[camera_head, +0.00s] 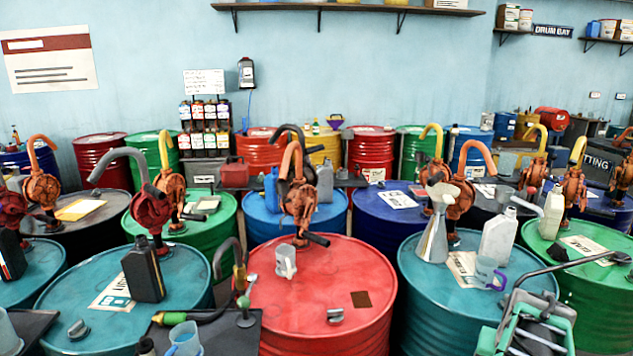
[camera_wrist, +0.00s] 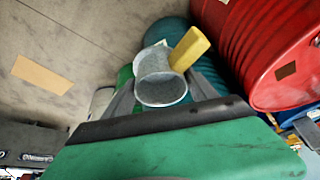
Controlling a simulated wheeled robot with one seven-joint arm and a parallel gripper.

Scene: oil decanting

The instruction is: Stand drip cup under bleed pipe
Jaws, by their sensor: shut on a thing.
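My gripper (camera_wrist: 163,92) is shut on a grey speckled cup (camera_wrist: 161,93) with a yellow handle (camera_wrist: 189,48). The wrist view looks into the cup's open mouth; its inside looks empty. The cup is held above the floor, apart from the drums. In the head view my arm (camera_head: 530,325) shows at the lower right, and I cannot make out the held cup there. A thin dark hooked pipe (camera_head: 228,244) with a yellow fitting stands at the lower left centre; it looks like the bleed pipe. Its mouth hangs over a dark bench top.
The dark bench (camera_head: 232,338) also carries a blue-grey cup (camera_head: 185,338) and a green-gripped hose nozzle (camera_head: 180,317). A red drum (camera_head: 300,325) with a small mug (camera_head: 285,262) stands beside it. Teal drums (camera_head: 420,295) and several orange hand pumps crowd around.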

